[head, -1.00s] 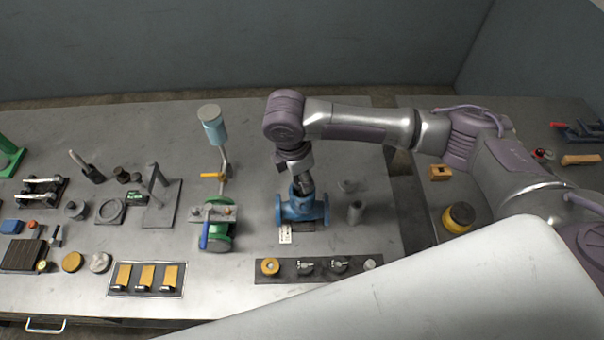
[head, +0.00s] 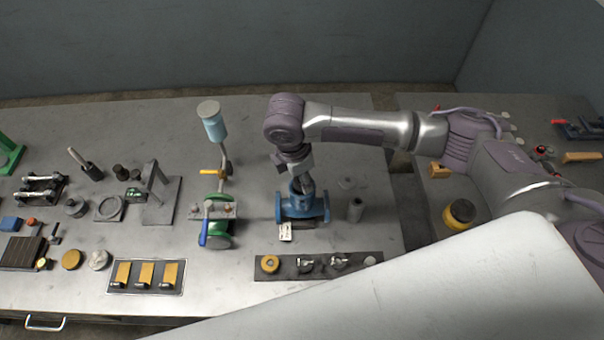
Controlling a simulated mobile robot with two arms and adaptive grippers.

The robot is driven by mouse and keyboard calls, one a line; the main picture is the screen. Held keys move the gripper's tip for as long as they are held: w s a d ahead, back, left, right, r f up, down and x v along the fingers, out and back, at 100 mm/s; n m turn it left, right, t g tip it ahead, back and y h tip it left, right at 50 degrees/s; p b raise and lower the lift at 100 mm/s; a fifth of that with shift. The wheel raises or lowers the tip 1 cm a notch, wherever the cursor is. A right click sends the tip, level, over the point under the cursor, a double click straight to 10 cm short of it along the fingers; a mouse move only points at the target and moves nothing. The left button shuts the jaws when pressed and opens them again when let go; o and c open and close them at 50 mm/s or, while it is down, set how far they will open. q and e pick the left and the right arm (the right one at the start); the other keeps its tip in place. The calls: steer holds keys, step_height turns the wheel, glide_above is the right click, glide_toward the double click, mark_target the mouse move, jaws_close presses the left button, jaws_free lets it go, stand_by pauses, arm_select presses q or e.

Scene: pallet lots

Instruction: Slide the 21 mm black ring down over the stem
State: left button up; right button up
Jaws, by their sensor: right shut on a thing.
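A blue valve body (head: 302,208) with flanges on both sides stands on the grey bench, right of centre. My right gripper (head: 304,186) points down at the top of the valve body, where the stem would be. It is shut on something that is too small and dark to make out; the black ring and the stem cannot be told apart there. My left gripper is not in view.
A dark tray (head: 318,265) with a brass ring and small parts lies in front. A green valve (head: 218,235) with a blue lever stands to the left.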

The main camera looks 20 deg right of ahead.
steer(key=shift+f, duration=0.5)
steer(key=o, duration=1.6)
steer(key=shift+c, duration=0.2)
steer(key=shift+r+p, duration=0.45)
steer(key=shift+r, duration=3.1)
steer(key=shift+f, duration=0.1)
